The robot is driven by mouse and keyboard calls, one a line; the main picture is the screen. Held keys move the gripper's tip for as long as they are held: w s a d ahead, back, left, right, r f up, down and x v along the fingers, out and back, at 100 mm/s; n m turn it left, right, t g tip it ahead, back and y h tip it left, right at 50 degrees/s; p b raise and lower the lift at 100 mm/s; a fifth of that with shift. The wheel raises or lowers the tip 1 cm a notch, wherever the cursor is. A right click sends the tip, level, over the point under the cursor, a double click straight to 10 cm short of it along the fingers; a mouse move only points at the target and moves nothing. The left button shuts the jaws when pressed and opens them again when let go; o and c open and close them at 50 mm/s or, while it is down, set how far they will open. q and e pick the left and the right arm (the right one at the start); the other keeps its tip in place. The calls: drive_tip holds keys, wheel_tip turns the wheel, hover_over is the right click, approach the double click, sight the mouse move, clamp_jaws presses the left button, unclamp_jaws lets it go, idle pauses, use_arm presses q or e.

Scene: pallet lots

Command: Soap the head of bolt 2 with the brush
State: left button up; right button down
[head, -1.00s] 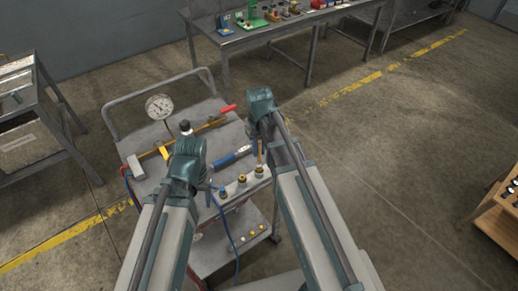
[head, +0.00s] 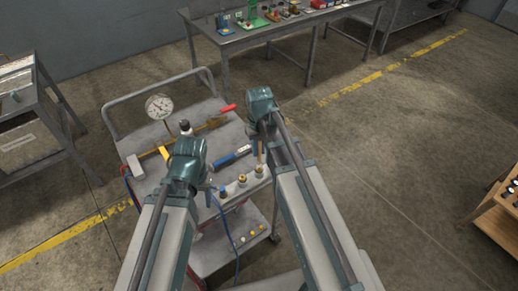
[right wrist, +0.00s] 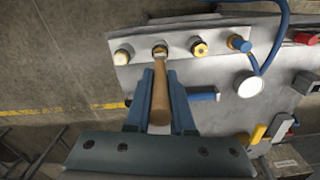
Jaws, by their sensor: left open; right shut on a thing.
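A pale metal bar (right wrist: 180,38) on the cart carries three brass-coloured bolts in a row and a blue fitting with a hose. My right gripper (right wrist: 160,88) is shut on the wooden handle of the brush (right wrist: 160,105). The brush's far end is at the middle bolt (right wrist: 160,50), seemingly touching or just over it; I cannot tell which. The brush handle also shows upright in the head view (head: 259,150). The other bolts (right wrist: 122,57) (right wrist: 199,47) stand on either side. No bolt numbers are readable. My left gripper (head: 207,186) is over the cart near the blue fitting, its fingers mostly hidden.
The grey cart (head: 150,133) also holds a dial gauge (head: 159,106), a blue-handled tool (head: 232,156) and a red-ended tool (head: 228,109). A blue hose (head: 228,232) hangs in front of the cart. Small parts lie on its lower shelf (head: 215,253).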

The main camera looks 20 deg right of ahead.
drive_tip(key=shift+f+b, duration=0.45)
drive_tip(key=shift+f, duration=0.05)
idle(0.3)
drive_tip(key=shift+r, duration=0.15)
drive_tip(key=shift+a, duration=0.1)
drive_tip(key=shift+s+a, duration=0.15)
drive_tip(key=shift+a, duration=0.15)
idle(0.3)
drive_tip(key=shift+d, duration=0.1)
drive_tip(key=shift+d, duration=0.25)
drive_tip(key=shift+d, duration=0.15)
idle(0.4)
